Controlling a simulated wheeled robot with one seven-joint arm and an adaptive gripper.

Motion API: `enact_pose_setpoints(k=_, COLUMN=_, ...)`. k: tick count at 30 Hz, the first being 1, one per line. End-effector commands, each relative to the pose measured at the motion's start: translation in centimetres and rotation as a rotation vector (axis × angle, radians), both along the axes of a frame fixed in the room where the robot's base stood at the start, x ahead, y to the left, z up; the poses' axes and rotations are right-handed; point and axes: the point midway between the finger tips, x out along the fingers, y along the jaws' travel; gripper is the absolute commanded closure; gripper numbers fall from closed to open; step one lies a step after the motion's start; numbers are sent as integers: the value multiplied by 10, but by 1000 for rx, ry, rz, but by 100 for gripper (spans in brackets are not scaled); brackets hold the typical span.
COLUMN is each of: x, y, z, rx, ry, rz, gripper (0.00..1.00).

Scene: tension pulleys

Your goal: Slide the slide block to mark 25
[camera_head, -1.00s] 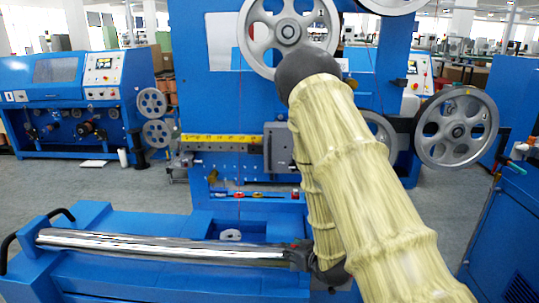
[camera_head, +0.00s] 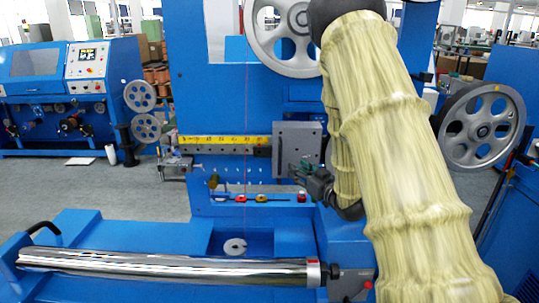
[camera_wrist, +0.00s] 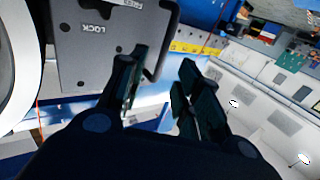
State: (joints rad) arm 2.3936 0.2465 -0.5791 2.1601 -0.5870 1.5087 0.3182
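The slide block (camera_head: 297,145) is a grey plate at the right end of the yellow-marked scale (camera_head: 225,141) on the blue machine. In the wrist view the block (camera_wrist: 95,45) fills the upper left and shows LOCK and part of FREE. A dark curved handle (camera_wrist: 164,55) is at its edge. The scale also shows in the wrist view (camera_wrist: 187,46). Its numbers are too small to read, so I cannot tell mark 25. My gripper (camera_head: 306,176) is just below the block's lower right; its fingers (camera_wrist: 160,85) are apart with nothing visibly between them. Contact with the block is unclear.
A shiny metal roller (camera_head: 160,265) lies across the front, below my gripper. Spoked pulleys stand at the top (camera_head: 288,35) and right (camera_head: 482,127). A thin red line hangs vertically in front of the scale. A small clamp-like fixture (camera_head: 176,165) is at the scale's left end.

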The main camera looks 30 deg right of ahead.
Motion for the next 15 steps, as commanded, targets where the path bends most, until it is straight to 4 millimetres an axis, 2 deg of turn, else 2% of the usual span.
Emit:
enact_pose_setpoints(k=7, x=39, y=17, z=2, rx=-2, ry=0, rz=23, gripper=66)
enact_pose_setpoints(k=15, x=86, y=24, z=2, rx=-2, ry=1, rz=29, gripper=66)
